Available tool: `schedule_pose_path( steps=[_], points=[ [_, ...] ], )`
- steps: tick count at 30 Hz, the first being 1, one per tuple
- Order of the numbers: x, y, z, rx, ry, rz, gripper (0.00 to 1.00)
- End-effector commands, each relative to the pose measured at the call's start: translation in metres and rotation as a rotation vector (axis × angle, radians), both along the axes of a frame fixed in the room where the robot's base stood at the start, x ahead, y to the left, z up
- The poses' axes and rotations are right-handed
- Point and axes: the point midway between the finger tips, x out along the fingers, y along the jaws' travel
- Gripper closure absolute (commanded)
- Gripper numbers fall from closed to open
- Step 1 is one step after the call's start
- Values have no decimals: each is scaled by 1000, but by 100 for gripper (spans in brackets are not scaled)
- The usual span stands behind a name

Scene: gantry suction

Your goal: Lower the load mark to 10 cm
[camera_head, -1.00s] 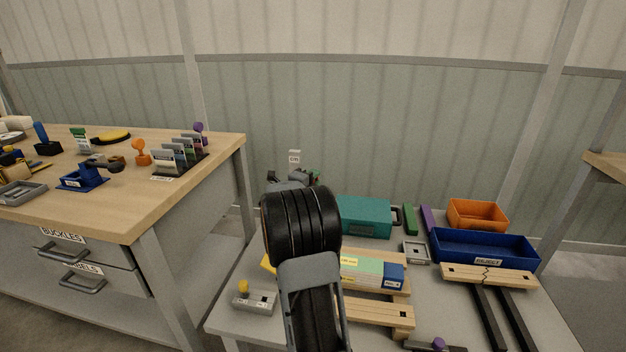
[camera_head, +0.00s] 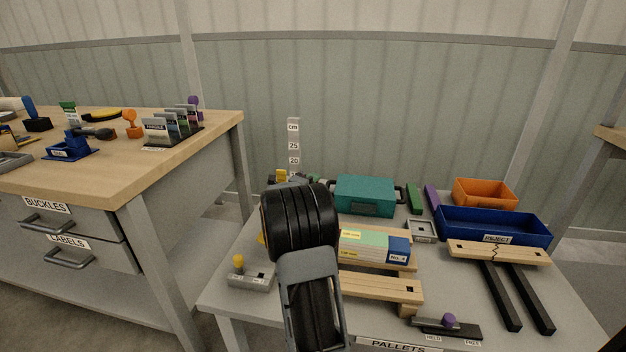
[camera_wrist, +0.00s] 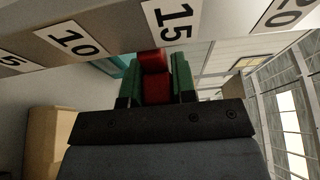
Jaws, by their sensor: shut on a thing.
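My gripper (camera_wrist: 157,92) is shut on a red block (camera_wrist: 154,62), with one green finger on each side of it. In the wrist view the block's far end lies close to the edge of the scale (camera_wrist: 108,29), near the 15 mark; I take the block to be the load mark. The figures 5, 10, 15 and 20 show there. In the head view the grey upright scale (camera_head: 294,138) shows cm, 25 and 20. Its lower part is hidden behind my arm. My gripper (camera_head: 296,181) is mostly hidden there, and the red block cannot be made out.
A teal case (camera_head: 364,195) and a stack of boxes on a pallet (camera_head: 375,246) lie right of my arm. A grey block with a yellow knob (camera_head: 250,276) is to its left. A blue reject bin (camera_head: 492,227) stands further right. The wooden bench (camera_head: 150,150) is at left.

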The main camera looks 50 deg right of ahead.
Motion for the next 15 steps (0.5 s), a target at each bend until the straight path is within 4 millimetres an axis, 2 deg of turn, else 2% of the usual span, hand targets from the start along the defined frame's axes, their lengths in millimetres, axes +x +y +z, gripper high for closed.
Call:
schedule_pose_path(
  steps=[1,3,14,15],
  points=[
    [0,0,-24,2,2,-1,100],
    [0,0,-33,2,2,-1,100],
    [0,0,-33,1,1,-1,100],
    [0,0,-33,1,1,-1,71]
  ],
)
